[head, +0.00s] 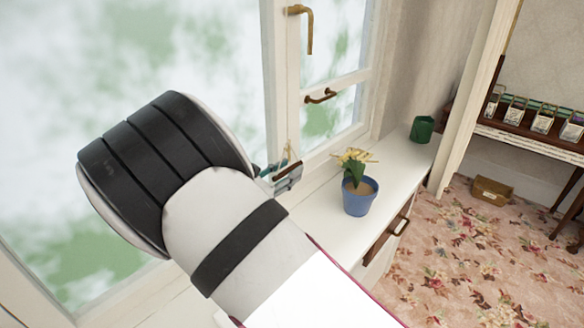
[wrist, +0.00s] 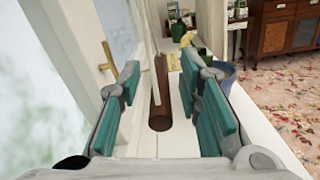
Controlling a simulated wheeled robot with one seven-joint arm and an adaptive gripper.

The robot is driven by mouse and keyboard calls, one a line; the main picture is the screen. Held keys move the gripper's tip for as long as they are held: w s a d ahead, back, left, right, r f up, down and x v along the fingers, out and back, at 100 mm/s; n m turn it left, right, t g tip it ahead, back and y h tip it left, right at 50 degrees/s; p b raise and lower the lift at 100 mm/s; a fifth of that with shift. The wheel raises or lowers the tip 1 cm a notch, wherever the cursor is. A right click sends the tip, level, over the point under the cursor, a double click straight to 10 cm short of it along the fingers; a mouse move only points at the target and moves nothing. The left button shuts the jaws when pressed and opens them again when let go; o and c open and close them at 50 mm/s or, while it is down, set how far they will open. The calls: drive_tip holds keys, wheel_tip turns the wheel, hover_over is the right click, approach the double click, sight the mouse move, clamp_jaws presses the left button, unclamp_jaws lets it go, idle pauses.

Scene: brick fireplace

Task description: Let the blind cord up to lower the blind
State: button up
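The wooden cord pull, a dark brown cylinder (wrist: 160,100), hangs upright between my gripper's two fingers in the wrist view. A thin pale cord (wrist: 152,30) runs up from it. My gripper (wrist: 162,78) is open, with a teal pad on each side of the pull and a visible gap on both sides. In the head view my gripper (head: 284,178) is beside the window frame above the sill, mostly hidden by my arm. The brown pull (head: 289,169) shows partly there. The blind itself is not in view.
A blue pot with a yellow-flowered plant (head: 360,196) stands on the white sill (head: 392,168), just right of my gripper. A green pot (head: 422,129) is farther back. Brass window handles (head: 320,96) stick out of the frame. The flowered carpet (head: 460,260) is open at right.

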drive_tip(key=shift+x, duration=1.05)
clamp_jaws()
wheel_tip(320, 180, up, 38)
drive_tip(key=p, duration=1.1)
unclamp_jaws()
